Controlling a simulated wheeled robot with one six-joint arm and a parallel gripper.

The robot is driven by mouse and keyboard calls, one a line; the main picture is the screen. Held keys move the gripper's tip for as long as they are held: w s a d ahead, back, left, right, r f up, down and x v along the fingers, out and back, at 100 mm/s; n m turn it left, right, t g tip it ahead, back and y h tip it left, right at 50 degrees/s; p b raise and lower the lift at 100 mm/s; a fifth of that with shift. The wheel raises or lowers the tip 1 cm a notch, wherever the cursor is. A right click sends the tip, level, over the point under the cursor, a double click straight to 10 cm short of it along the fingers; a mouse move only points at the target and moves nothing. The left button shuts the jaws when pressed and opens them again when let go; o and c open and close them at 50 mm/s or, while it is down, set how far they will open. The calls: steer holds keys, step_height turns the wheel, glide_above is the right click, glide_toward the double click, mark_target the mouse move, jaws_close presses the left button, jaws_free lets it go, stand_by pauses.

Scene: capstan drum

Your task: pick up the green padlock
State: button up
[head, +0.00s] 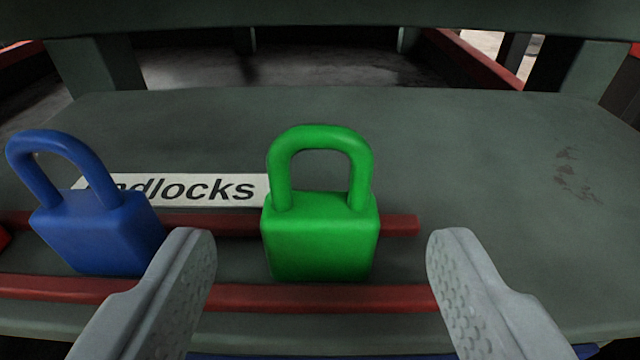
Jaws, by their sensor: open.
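The green padlock (319,235) stands upright on the grey-green shelf, with its closed shackle on top. It is near the middle of the head view, between two red rails. My gripper (322,250) is open, with one grey finger to the left of the padlock and one to the right. Both fingers appear nearer to the camera than the padlock, with a visible gap on each side. Nothing is held. The left finger overlaps the lower right edge of a blue padlock in the picture.
The blue padlock (95,232) stands left of the green one. A white label (205,189) reading "padlocks", partly hidden, lies behind them. A front red rail (300,298) and a rear red rail (400,225) run across the shelf (480,150). The shelf's right side is clear.

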mark_target(320, 239)
steer(key=w, duration=0.2)
steer(key=w+f, duration=0.1)
steer(key=w, duration=0.1)
steer(key=c, duration=1.1)
steer(key=shift+r, duration=0.15)
